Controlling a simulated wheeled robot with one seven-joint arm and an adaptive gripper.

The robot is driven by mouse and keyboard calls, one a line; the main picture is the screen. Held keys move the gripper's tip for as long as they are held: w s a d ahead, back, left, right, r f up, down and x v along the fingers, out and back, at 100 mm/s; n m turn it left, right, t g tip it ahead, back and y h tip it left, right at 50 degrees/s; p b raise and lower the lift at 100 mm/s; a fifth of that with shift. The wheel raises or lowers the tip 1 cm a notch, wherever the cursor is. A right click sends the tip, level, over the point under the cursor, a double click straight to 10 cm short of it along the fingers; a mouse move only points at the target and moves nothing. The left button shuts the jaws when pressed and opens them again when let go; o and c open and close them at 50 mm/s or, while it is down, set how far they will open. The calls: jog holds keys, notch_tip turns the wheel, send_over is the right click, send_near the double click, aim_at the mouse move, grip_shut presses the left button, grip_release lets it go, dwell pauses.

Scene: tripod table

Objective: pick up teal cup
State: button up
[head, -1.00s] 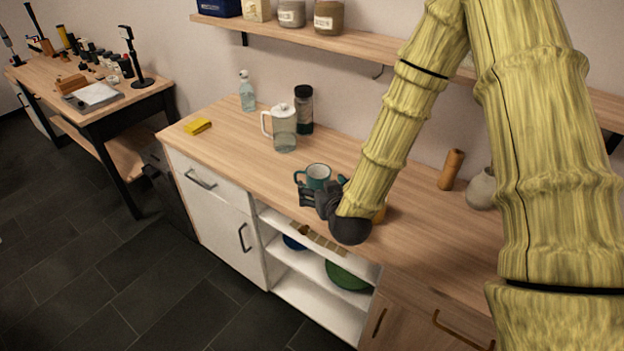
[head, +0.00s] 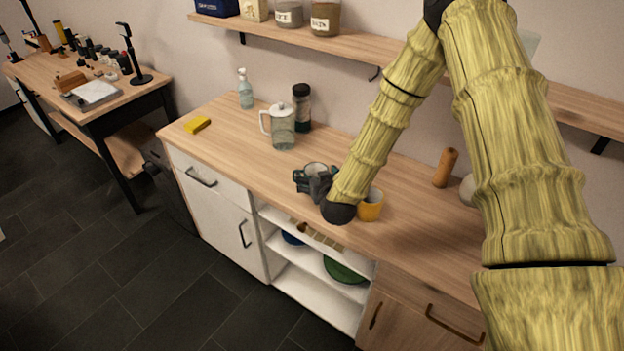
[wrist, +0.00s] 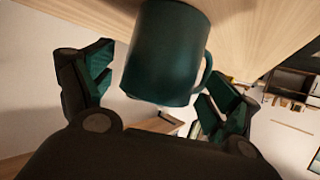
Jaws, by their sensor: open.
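The teal cup (wrist: 165,55) has a pale inside and a side handle. In the wrist view it fills the space between the two dark fingers of my gripper (wrist: 155,95), with its handle toward the right finger. The fingers are spread, and the cup looks apart from the left one; whether the right one touches the handle I cannot tell. In the head view the cup (head: 314,168) stands on the wooden counter (head: 235,140), and my gripper (head: 307,181) is at its near side, hiding much of it.
A yellow cup (head: 371,206) stands just right of my wrist. A glass pitcher (head: 280,128) and a dark-lidded jar (head: 302,108) stand behind and left. A wooden cylinder (head: 445,168) is at the right. A shelf (head: 360,42) runs above. The counter's left part is mostly clear.

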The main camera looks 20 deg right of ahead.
jog(key=shift+w+f, duration=0.15)
jog(key=shift+w, duration=0.1)
jog(key=c, duration=1.2)
jog(key=shift+c, duration=0.2)
jog(key=shift+r+b, duration=0.9)
jog(key=shift+r, duration=0.85)
jog(key=s+a+r+b, duration=0.1)
jog(key=s+b, duration=0.3)
jog(key=s, duration=1.2)
jog(key=shift+a+r, duration=0.3)
jog(key=shift+a, duration=0.35)
